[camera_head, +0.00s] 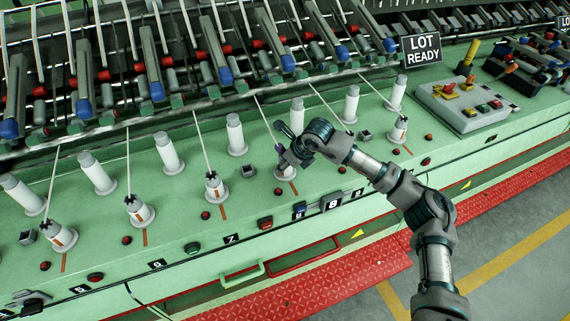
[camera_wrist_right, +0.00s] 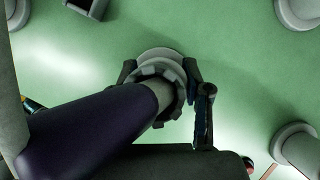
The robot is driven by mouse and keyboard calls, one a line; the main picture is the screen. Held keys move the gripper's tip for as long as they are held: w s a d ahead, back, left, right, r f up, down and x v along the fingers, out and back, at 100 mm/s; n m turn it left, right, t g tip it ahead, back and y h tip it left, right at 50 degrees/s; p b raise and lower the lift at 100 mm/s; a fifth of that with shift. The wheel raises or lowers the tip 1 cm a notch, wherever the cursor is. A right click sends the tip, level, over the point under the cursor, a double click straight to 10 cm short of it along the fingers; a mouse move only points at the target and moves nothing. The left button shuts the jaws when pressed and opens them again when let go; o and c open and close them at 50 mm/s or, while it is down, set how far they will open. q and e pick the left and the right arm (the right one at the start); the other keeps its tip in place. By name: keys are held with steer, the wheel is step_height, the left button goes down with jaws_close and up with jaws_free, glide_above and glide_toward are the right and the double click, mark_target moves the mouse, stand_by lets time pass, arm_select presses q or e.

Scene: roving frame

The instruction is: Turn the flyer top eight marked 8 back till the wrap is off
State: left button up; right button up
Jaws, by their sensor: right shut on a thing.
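The flyer top eight (camera_head: 287,172) stands in the front row on the green rail, behind a dark plate marked 8 (camera_head: 333,204). My right gripper (camera_head: 284,154) is shut on its upper end and hides much of it. In the right wrist view the fingers (camera_wrist_right: 164,92) sit on both sides of a grey notched collar (camera_wrist_right: 155,67). A thick dark purple length (camera_wrist_right: 85,135) runs from that collar toward the camera. A pale roving strand (camera_head: 266,116) comes down to the flyer top from behind. I cannot make out the wrap. My left gripper is not in view.
Similar flyer tops (camera_head: 214,188) stand left and right along the front row, with white posts (camera_head: 236,134) behind. A control box (camera_head: 467,104) and a LOT READY sign (camera_head: 422,50) are at the right.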

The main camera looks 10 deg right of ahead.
steer(key=n+g+y, duration=0.1)
steer(key=n, duration=0.1)
steer(key=n+g, duration=0.1)
steer(key=n, duration=0.2)
steer(key=shift+y, duration=0.4)
steer(key=n+g, duration=0.1)
steer(key=n, duration=0.2)
steer(key=shift+n+g+p, duration=0.3)
steer(key=shift+g, duration=0.1)
steer(key=o, duration=1.7)
steer(key=shift+w+f, duration=0.1)
steer(key=shift+c, duration=0.2)
steer(key=shift+d, duration=0.1)
